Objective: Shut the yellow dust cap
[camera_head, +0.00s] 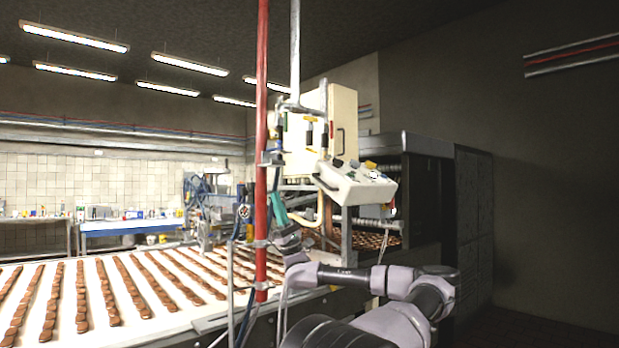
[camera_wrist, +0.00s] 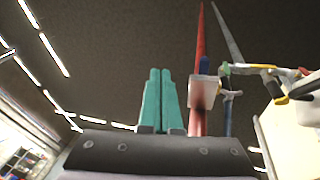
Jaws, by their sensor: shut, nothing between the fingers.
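My gripper (camera_head: 277,204) has teal fingers and points up just right of the red pole. In the wrist view its fingers (camera_wrist: 160,75) stand side by side, shut and empty. A small yellow part (camera_head: 311,119) sits at the top of a dark fitting in front of the cream cabinet, above my gripper. Another yellow part (camera_head: 370,165) is on top of the sloped control box. In the wrist view a yellow piece (camera_wrist: 262,66) shows at the right, apart from my fingers. I cannot tell which is the dust cap, or whether it is open.
The red vertical pole (camera_head: 262,130) stands close beside my gripper. The cream cabinet (camera_head: 342,125) and sloped control box (camera_head: 352,187) are up and right. A white conveyor (camera_head: 140,318) with rows of brown biscuits fills the lower left.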

